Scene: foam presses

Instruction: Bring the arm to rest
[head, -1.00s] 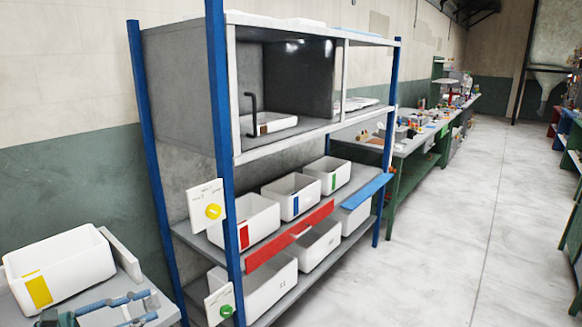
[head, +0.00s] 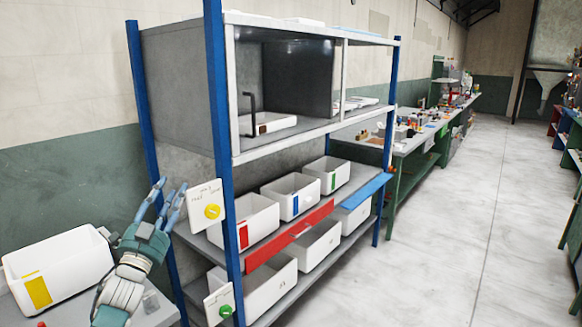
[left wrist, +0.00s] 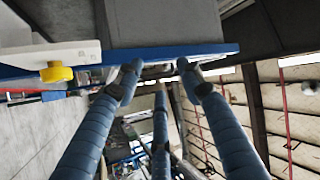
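My left gripper (head: 170,194) points upward at the lower left of the head view, beside the blue front post of the shelf rack. Its blue fingers are spread and nothing is between them. In the left wrist view the fingers (left wrist: 160,75) are also apart and empty, with the yellow knob (left wrist: 56,72) on its white plate to their left. My right gripper is in neither view.
A white bin with a yellow label (head: 60,268) stands behind my left forearm. The yellow knob (head: 212,211) and green knob (head: 225,311) sit on plates at the rack (head: 219,120). Labelled bins fill its lower shelves. The floor (head: 450,240) to the right is clear.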

